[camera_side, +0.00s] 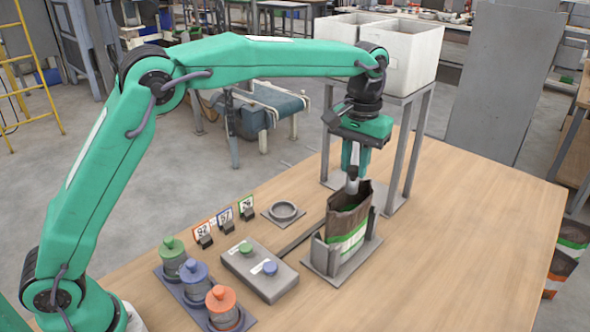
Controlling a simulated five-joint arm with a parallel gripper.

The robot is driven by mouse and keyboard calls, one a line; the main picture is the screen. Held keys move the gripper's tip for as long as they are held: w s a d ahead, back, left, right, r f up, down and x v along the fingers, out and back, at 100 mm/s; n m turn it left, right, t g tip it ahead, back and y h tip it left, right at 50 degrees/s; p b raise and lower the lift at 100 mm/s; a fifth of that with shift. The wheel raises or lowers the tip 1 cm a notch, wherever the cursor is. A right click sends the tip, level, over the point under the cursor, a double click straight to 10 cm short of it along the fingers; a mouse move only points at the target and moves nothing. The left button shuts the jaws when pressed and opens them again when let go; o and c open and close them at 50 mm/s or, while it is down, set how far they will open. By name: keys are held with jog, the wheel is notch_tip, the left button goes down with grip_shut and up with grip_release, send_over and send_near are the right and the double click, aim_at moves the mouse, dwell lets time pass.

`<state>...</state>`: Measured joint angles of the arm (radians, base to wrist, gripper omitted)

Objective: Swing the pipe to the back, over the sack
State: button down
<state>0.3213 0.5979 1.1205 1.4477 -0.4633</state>
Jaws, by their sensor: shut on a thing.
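The pipe's upper part is hidden by my gripper.
White bins (412,55) sit on a grey metal stand (413,148) behind my gripper. The table's right side is clear.

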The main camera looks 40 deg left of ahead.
jog(key=shift+d, duration=0.3)
jog(key=c, duration=1.2)
grip_release()
jog(key=shift+a, duration=0.1)
jog(key=shift+r, duration=0.1)
jog(key=shift+w+r, duration=0.1)
jog(key=shift+r, duration=3.65)
jog(key=shift+r, duration=0.1)
